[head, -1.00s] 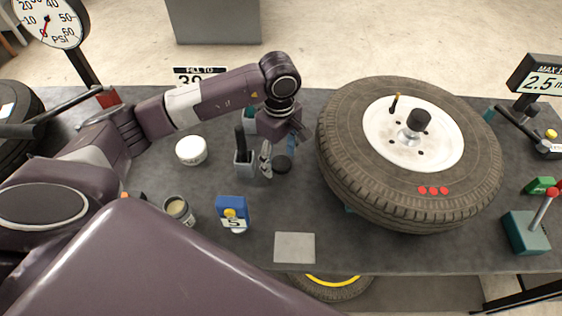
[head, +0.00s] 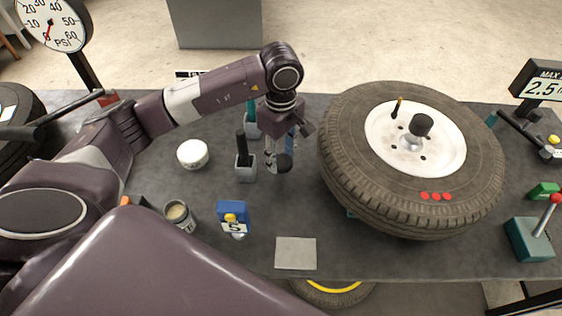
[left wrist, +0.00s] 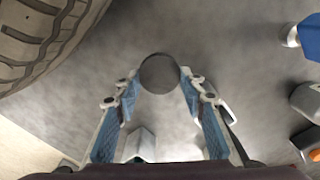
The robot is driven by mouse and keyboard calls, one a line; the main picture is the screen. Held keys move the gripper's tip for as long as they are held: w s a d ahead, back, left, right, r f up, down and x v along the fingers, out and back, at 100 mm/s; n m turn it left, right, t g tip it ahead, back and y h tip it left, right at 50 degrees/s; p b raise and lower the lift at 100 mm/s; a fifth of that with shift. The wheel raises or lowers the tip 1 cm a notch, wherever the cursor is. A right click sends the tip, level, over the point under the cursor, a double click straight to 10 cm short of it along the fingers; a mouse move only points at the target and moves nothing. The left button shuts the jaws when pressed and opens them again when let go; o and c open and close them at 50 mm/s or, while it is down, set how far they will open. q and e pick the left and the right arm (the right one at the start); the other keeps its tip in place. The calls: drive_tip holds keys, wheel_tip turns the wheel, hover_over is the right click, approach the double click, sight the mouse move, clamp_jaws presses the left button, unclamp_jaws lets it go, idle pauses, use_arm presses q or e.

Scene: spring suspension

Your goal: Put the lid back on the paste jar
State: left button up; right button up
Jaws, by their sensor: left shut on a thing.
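The paste jar (head: 179,214) stands open on the grey bench at the left front, with cream-coloured paste showing inside. A dark round lid (head: 284,163) is between the fingers of my left gripper (head: 278,166), which is shut on it, left of the big tyre. In the left wrist view the lid (left wrist: 159,74) sits between the two blue-padded fingertips (left wrist: 158,88). I cannot tell whether the lid still touches the bench. The jar is well to the left of the gripper and nearer me. My right gripper is not in view.
A tyre on a white wheel (head: 415,170) fills the bench's right middle. A blue box marked 5 (head: 233,214) stands between jar and lid. A white tub (head: 192,154), a grey holder (head: 245,168) and a flat grey plate (head: 295,253) are nearby.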

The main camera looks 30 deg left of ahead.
sight(281, 160)
use_arm(q)
wheel_tip(281, 160, up, 17)
drive_tip(key=shift+r+b, duration=0.2)
drive_tip(key=shift+b, duration=0.25)
drive_tip(key=s+d+f+m, duration=0.5)
drive_tip(key=s+f+m, duration=0.4)
drive_tip(key=m, duration=0.6)
drive_tip(key=shift+s+f, duration=0.2)
drive_tip(key=shift+s, duration=0.8)
